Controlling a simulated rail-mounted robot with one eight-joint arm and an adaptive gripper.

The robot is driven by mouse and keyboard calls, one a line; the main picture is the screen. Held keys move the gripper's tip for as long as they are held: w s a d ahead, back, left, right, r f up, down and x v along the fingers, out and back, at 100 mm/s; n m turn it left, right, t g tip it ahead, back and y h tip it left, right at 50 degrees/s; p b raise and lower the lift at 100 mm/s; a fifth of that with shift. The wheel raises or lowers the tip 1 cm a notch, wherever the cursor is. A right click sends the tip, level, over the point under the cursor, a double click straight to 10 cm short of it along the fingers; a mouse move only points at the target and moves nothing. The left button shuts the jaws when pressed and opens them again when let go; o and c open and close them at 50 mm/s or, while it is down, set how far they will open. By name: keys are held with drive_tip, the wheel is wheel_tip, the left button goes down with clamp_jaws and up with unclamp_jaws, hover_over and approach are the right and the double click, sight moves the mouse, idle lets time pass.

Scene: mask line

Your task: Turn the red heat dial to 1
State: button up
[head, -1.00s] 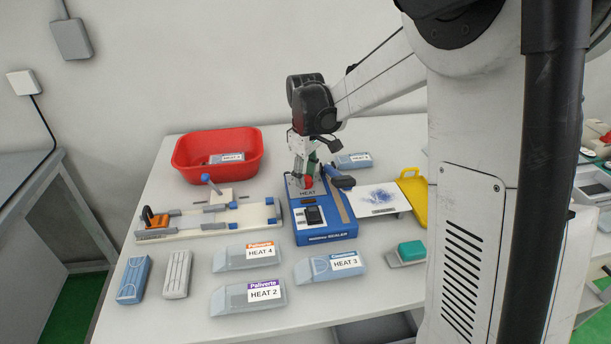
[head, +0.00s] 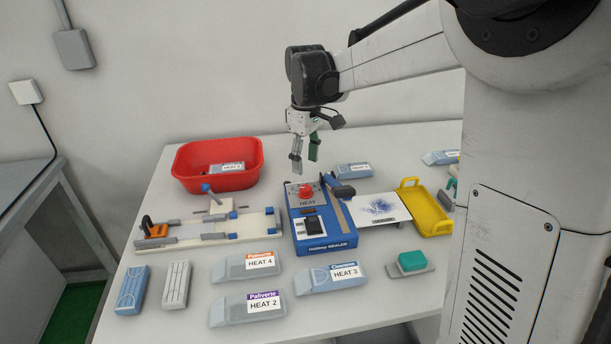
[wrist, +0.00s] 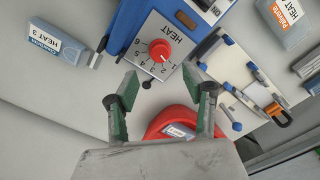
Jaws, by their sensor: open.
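The red heat dial (head: 306,191) sits on a grey panel marked HEAT at the back of the blue sealer (head: 325,243). In the wrist view the dial (wrist: 160,50) has the numbers 1 to 6 around one side. A small light mark on it seems to lie near the low numbers, but it is too small to read surely. My gripper (head: 305,155) is open and empty, above and slightly behind the dial and clear of it. In the wrist view its two green-padded fingers (wrist: 162,85) are apart, with the dial beyond them.
A red bin (head: 218,180) is behind left, a white clamp fixture (head: 190,240) left, and a yellow tray (head: 432,222) right. Several labelled packs, including HEAT 3 (head: 330,280), lie in front.

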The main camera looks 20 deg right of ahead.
drive_tip(key=shift+r, duration=1.9)
